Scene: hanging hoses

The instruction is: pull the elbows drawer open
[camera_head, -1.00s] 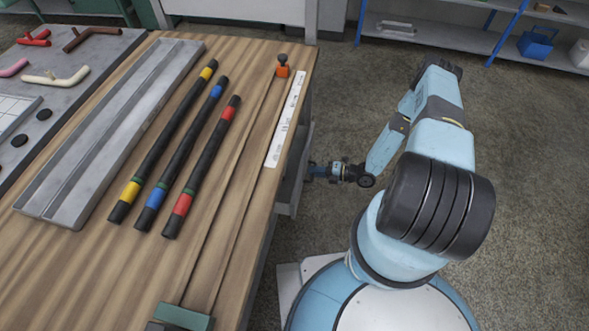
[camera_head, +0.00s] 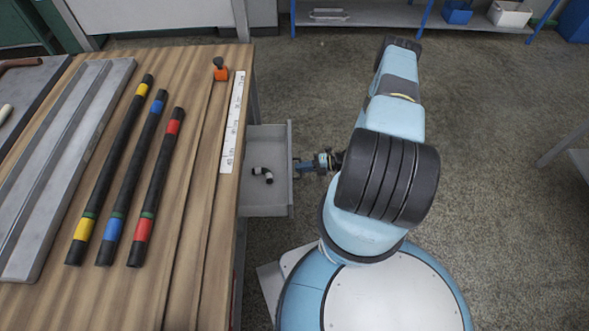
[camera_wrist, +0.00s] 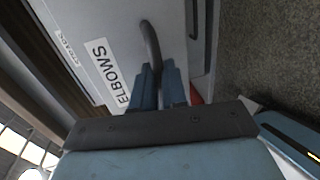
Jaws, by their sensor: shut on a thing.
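The elbows drawer (camera_head: 258,205) stands partly out from the right side of the workbench, and its inside shows in the head view. A small dark elbow piece with light ends (camera_head: 263,174) lies in it. In the wrist view the drawer front (camera_wrist: 110,28) carries a label reading ELBOWS (camera_wrist: 106,70) and a dark bar handle (camera_wrist: 151,45). My gripper (camera_head: 304,166) is at the drawer's front, with its fingers (camera_wrist: 158,85) shut on the handle. The part of the handle between the fingers is hidden.
The wooden workbench (camera_head: 185,52) holds several things: three black hoses with coloured bands, including one with red bands (camera_head: 160,180), a grey channel tray (camera_head: 50,150), a white ruler strip (camera_head: 233,120) and an orange item (camera_head: 220,72). The floor right of my arm is clear.

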